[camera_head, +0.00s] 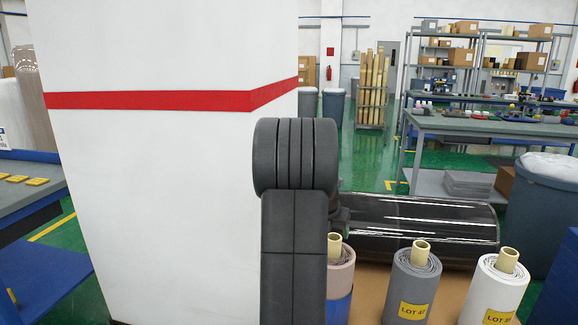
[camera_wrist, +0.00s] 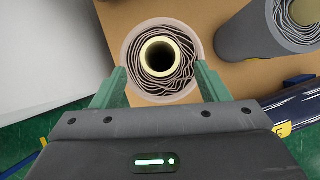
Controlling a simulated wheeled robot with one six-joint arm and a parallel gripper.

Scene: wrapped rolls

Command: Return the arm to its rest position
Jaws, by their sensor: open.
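My gripper (camera_wrist: 160,80) is open in the wrist view, its two green fingers apart. A pinkish-beige roll (camera_wrist: 132,50) with a pale yellow core stands end-on between and beyond the fingertips. I cannot tell whether the fingers are beside it or only above it. In the head view my dark grey arm (camera_head: 294,220) rises in the middle and hides my gripper. The same pinkish roll (camera_head: 343,277) shows partly behind the arm, upright.
A grey roll (camera_head: 412,285) and a white roll (camera_head: 495,292) stand upright to the right. A dark, shiny wrapped roll (camera_head: 430,222) lies behind them. A white panel with a red stripe (camera_head: 160,180) fills the left. A grey bin (camera_head: 540,210) stands at right.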

